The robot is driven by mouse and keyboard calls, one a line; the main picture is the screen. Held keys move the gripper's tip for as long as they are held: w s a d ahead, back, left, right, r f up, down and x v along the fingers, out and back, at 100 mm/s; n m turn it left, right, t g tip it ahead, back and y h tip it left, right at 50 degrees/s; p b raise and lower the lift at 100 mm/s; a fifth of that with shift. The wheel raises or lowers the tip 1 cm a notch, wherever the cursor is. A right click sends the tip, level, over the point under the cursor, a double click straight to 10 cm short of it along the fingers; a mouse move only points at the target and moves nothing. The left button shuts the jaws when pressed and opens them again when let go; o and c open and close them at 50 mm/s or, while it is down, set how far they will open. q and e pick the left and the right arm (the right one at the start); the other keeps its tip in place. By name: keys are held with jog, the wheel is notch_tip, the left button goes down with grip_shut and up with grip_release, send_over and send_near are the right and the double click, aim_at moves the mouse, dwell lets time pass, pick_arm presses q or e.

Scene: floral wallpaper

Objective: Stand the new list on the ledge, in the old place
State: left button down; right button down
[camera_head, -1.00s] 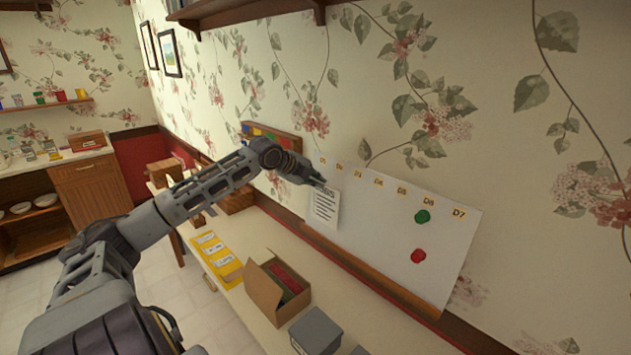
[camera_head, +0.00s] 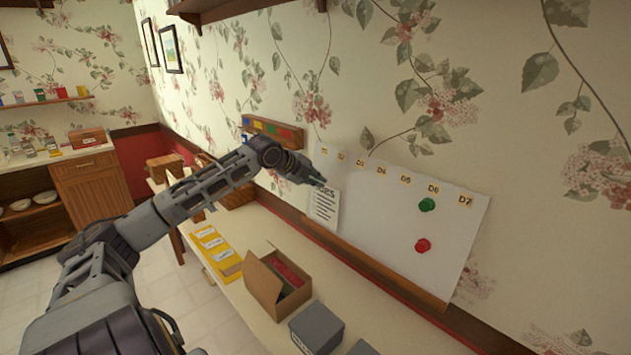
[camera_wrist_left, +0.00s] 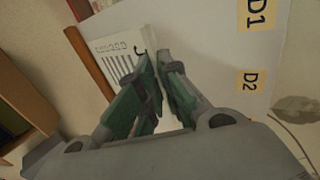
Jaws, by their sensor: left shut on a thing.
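The list is a white sheet with dark lines of print (camera_head: 324,207), in front of the left end of the white board (camera_head: 385,215). My left gripper (camera_head: 319,184) is shut on its top edge and holds it upright. In the left wrist view the list (camera_wrist_left: 117,62) is partly hidden behind the green-padded fingers (camera_wrist_left: 158,62). The brown wooden ledge (camera_head: 392,270) runs along the board's foot and also shows in the left wrist view (camera_wrist_left: 88,62). The list's lower edge is close to the ledge's left end; I cannot tell whether they touch. My right gripper is out of view.
Labels D1 to D7 run along the board's top, with a green magnet (camera_head: 427,205) and a red magnet (camera_head: 423,246) at right. On the counter below are an open cardboard box (camera_head: 264,288), a grey box (camera_head: 317,323) and yellow folders (camera_head: 213,243). A coloured rack (camera_head: 272,129) hangs left.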

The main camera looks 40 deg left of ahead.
pick_arm(q)
jog(key=shift+w+f, duration=0.1)
jog(key=shift+f, duration=0.05)
dwell(0.5)
jog(key=shift+w+f+p, duration=0.25)
jog(key=shift+f+p, duration=0.55)
jog(key=shift+f, duration=0.2)
jog(key=c, duration=1.5)
grip_release()
jog(key=shift+c, duration=0.2)
jog(key=shift+s+d+r, duration=0.1)
jog(key=shift+s, duration=0.15)
